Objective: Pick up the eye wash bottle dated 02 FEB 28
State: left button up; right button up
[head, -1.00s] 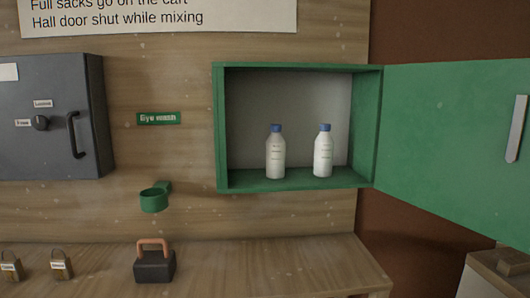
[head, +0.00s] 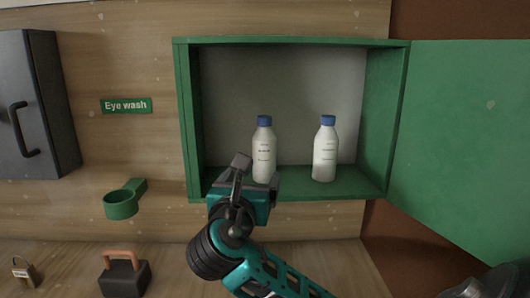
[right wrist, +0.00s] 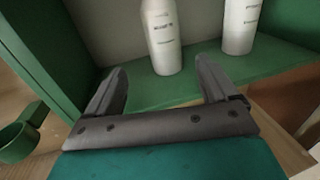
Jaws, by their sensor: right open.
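Two white bottles with blue caps stand upright in the open green cabinet (head: 182,120). The left bottle (head: 264,150) also shows in the right wrist view (right wrist: 162,38); the right bottle (head: 325,150) shows there too (right wrist: 240,25). Both carry small label print that I cannot read, so I cannot tell which is dated 02 FEB 28. My right gripper (head: 256,172) is at the cabinet's front edge, before the left bottle and partly covering its base. In the right wrist view the gripper (right wrist: 163,85) is open and empty, its fingers apart and pointing toward the left bottle. My left gripper is not in view.
The green door (head: 465,140) stands open to the right. A green ring holder (head: 121,205) is on the wall under the Eye wash sign (head: 126,105). A black padlock with a copper shackle (head: 124,278) and a brass padlock (head: 25,272) are on the bench below.

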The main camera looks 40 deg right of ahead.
aim_at(262, 161)
jog(key=x, duration=0.5)
jog(key=shift+w+d, duration=0.15)
jog(key=shift+d, duration=0.05)
jog(key=x, duration=0.3)
jog(key=r+x, duration=0.1)
jog(key=x, duration=0.1)
jog(key=shift+s+d, duration=0.15)
jog(key=shift+s, duration=0.15)
jog(key=shift+w+d+f, duration=0.1)
jog(key=shift+w+d, duration=0.15)
jog(key=c, duration=1.2)
jog(key=shift+c, duration=0.2)
